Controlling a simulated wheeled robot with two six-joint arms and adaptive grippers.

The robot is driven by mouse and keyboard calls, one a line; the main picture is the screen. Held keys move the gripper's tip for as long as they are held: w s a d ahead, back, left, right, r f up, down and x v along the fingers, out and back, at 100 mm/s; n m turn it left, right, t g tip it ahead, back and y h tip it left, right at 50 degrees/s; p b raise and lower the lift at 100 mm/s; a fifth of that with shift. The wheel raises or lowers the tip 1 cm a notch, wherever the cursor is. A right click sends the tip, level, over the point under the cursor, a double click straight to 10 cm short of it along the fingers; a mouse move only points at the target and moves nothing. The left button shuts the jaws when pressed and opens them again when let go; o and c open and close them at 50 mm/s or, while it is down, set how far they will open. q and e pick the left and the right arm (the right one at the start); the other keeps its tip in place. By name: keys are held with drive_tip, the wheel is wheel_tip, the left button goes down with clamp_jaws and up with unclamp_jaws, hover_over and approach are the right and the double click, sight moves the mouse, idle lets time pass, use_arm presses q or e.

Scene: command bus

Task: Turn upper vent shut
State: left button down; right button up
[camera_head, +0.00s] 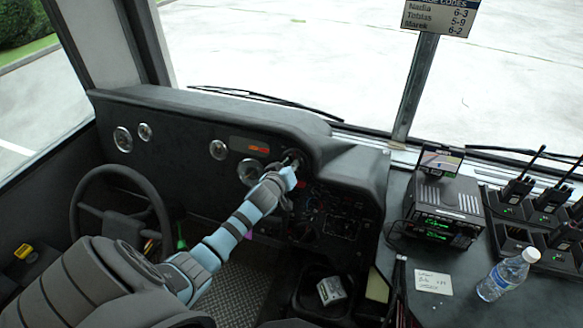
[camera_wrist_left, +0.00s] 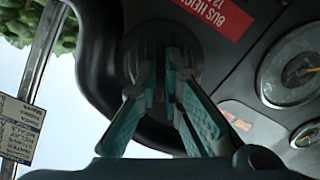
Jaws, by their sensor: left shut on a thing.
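The upper vent (camera_head: 293,157) is a round dark outlet at the right end of the dashboard, partly hidden by my gripper. In the left wrist view the vent (camera_wrist_left: 190,38) is a dark disc with a raised slatted middle. My left gripper (camera_head: 291,168) reaches it from the front. In the left wrist view its teal fingers (camera_wrist_left: 161,75) converge on the vent's middle part and are shut on it. The contact is dark, and the exact angle of the slats is hard to tell. My right gripper is not in view.
The steering wheel (camera_head: 122,215) stands left of my arm. Round gauges (camera_head: 219,150) line the dashboard, with a switch panel (camera_head: 330,214) below the vent. On the right are a radio unit (camera_head: 447,205), handheld radios (camera_head: 517,189) and a water bottle (camera_head: 507,275).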

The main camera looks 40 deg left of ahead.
use_arm(q)
drive_tip(key=shift+n, duration=0.6)
drive_tip(key=c, duration=1.7)
unclamp_jaws()
drive_tip(key=v, duration=1.2)
drive_tip(key=shift+f, duration=0.1)
